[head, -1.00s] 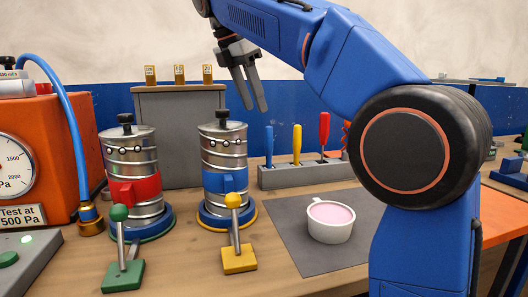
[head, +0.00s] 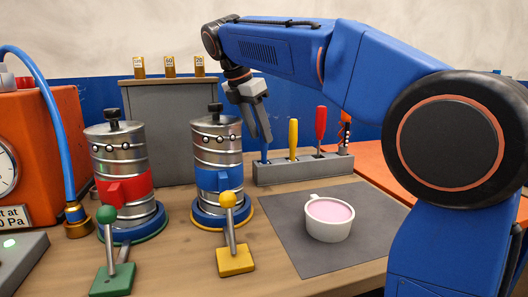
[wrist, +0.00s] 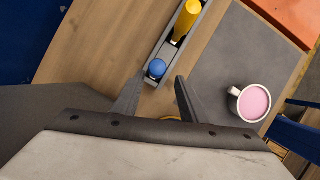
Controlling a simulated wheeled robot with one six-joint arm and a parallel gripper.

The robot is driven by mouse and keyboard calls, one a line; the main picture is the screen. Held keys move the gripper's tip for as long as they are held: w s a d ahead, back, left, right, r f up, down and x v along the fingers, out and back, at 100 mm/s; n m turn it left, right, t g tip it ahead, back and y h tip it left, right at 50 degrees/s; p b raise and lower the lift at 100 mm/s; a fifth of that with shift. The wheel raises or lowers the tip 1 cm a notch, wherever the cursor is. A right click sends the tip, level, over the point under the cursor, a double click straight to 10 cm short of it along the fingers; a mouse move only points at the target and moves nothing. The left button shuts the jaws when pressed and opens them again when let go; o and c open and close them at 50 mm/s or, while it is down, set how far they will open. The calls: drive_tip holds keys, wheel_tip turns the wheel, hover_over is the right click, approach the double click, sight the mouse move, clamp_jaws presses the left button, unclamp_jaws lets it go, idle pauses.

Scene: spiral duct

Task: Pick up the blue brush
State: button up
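The blue brush stands upright at the left end of a grey rack (head: 300,172). In the head view its blue handle (head: 264,155) shows just below my gripper (head: 261,138), whose fingers hide the upper part. In the wrist view the round top of the blue brush (wrist: 157,68) lies between and slightly beyond the tips of my gripper (wrist: 160,77). The fingers are apart with nothing held between them. Contact with the handle cannot be made out.
Yellow (head: 293,138) and red (head: 320,124) handled tools stand to the right in the rack. A cup of pink liquid (head: 329,219) sits on a grey mat (head: 283,239) in front. Two metal canisters, one with a blue block (head: 219,180), stand left. A grey cabinet (head: 160,103) is behind.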

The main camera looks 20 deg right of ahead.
hover_over(264, 163)
drive_tip(key=shift+w+d+f, duration=0.1)
drive_tip(key=shift+w+f, duration=0.15)
drive_tip(key=shift+f, duration=1.1)
drive_tip(key=shift+w+d+f, duration=0.1)
drive_tip(key=shift+w+f, duration=0.1)
drive_tip(key=shift+f, duration=1.1)
clamp_jaws()
